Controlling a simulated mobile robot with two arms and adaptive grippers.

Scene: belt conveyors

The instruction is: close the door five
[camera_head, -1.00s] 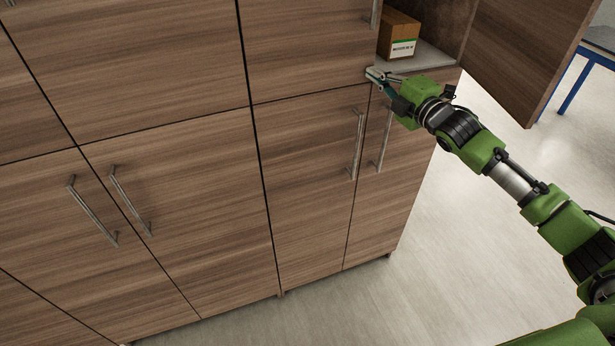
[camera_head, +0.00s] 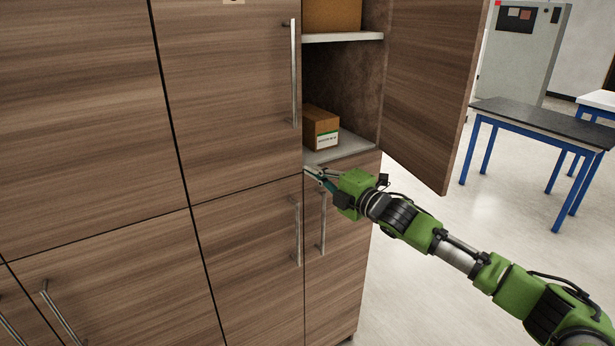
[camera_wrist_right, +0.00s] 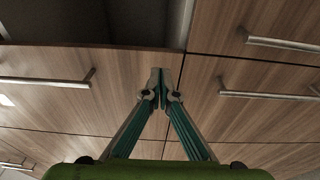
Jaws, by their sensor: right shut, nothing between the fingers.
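One upper cabinet door (camera_head: 430,90) stands open in the head view, swung out to the right of its compartment. Which door is number five I cannot tell; no number is readable. My right gripper (camera_head: 309,174) is shut and empty. It is at the cabinet front, just below the open compartment's bottom shelf (camera_head: 345,147) and left of the open door, apart from that door. In the right wrist view the gripper's fingertips (camera_wrist_right: 155,80) meet in front of the wooden fronts. My left gripper is not in view.
A cardboard box (camera_head: 320,128) sits on the lower shelf, another box (camera_head: 332,14) above. Closed doors with bar handles (camera_head: 294,75) surround the opening. A blue-legged table (camera_head: 540,122) stands behind right. The floor (camera_head: 420,290) right of the cabinet is clear.

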